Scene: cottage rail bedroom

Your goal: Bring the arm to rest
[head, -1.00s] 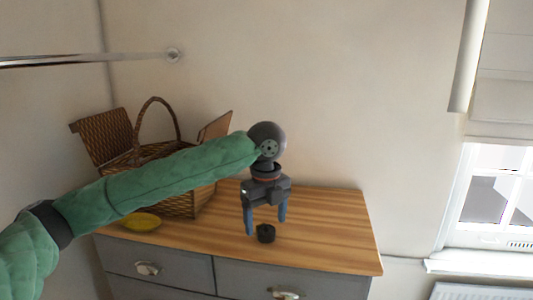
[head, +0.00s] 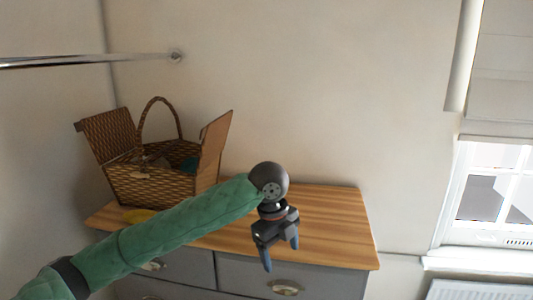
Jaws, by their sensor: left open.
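My left arm (head: 170,223), in a green quilted sleeve, reaches in from the lower left. My left gripper (head: 281,257) is open and empty, its dark blue fingers pointing down. In the picture it overlaps the front edge of the dresser top, with the fingertips over the drawer fronts. My right gripper is not in view.
A grey dresser with a wooden top (head: 335,225) stands against the wall. An open wicker picnic basket (head: 150,188) with things inside stands at its left end. The dresser top's right side is clear.

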